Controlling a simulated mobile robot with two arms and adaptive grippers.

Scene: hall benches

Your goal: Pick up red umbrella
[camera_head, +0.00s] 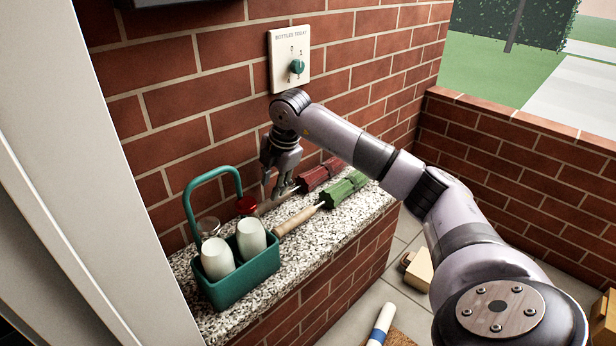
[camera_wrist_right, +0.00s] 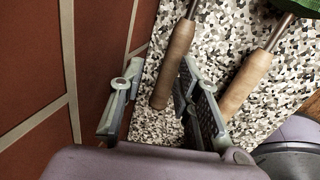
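The red umbrella (camera_head: 318,173) lies folded on the speckled stone ledge, close to the brick wall, its wooden handle toward the teal carrier. In the right wrist view its handle (camera_wrist_right: 175,65) shows between the fingers' lines, nearer the right finger. My right gripper (camera_head: 279,186) is open and points down over this handle; it also shows in the right wrist view (camera_wrist_right: 158,95). I cannot tell whether a finger touches the handle. The green umbrella (camera_head: 345,188) lies alongside, nearer the ledge's front edge, with its own wooden handle (camera_wrist_right: 245,85). My left gripper is not in view.
A teal carrier (camera_head: 246,285) with white bottles (camera_head: 217,258) stands on the ledge at left. A dial plate (camera_head: 289,60) is on the brick wall. Blocks and a blue-and-white cylinder (camera_head: 381,325) are below.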

